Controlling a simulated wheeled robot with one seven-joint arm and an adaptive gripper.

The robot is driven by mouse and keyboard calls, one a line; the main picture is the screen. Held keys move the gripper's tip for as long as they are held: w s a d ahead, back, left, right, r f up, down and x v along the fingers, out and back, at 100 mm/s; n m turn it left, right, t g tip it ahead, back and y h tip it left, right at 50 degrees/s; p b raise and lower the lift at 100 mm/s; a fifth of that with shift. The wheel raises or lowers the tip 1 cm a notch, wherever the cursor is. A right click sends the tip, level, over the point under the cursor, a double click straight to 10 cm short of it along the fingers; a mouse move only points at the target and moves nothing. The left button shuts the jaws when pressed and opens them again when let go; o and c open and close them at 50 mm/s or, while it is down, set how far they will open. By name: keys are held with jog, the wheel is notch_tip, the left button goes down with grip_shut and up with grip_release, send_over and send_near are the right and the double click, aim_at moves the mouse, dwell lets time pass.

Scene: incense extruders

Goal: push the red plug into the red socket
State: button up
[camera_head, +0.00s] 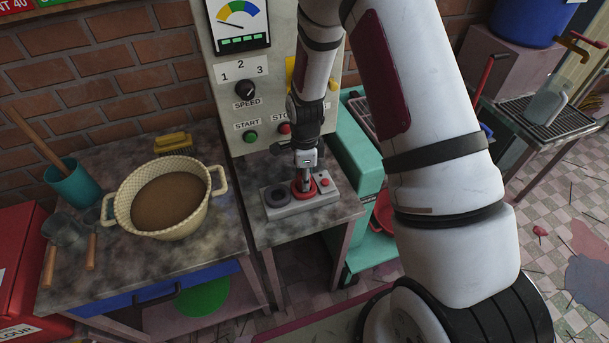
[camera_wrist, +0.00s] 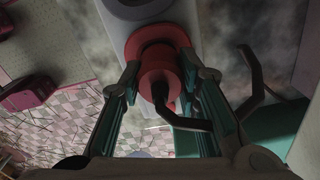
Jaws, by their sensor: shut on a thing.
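The red plug (camera_wrist: 158,75) is round, with a dark cable coming from its near end. In the wrist view my gripper (camera_wrist: 160,82) has its two teal fingers on either side of the plug, shut on it. The red socket (camera_wrist: 140,40) is a red ring on a grey block just beyond the plug. The plug lines up closely with the ring; I cannot tell how deep it sits. In the head view my gripper (camera_head: 305,170) points down over the red socket (camera_head: 303,190), hiding most of the plug.
The grey socket block (camera_head: 290,208) also has a dark round socket (camera_head: 277,197) and a small red button (camera_head: 324,182). A panel with a gauge and START button (camera_head: 250,137) stands behind. A cream pot (camera_head: 122,218) of brown paste stands on the left table.

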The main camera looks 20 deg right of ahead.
jog(key=shift+f, duration=0.15)
jog(key=o, duration=1.2)
jog(key=shift+o, duration=0.2)
jog(key=s+r+n+t, duration=0.25)
jog(key=r+n, duration=0.25)
jog(key=r, duration=1.9)
jog(key=s+r+n+t, duration=0.1)
jog(key=s+r+n, duration=0.6)
jog(key=s, duration=0.3)
jog(key=s+r+n+t, duration=0.2)
jog(key=s+r+n, duration=0.6)
jog(key=s, duration=0.3)
jog(key=shift+a+r+n, duration=0.15)
jog(key=shift+a+n, duration=0.05)
jog(key=shift+n, duration=0.3)
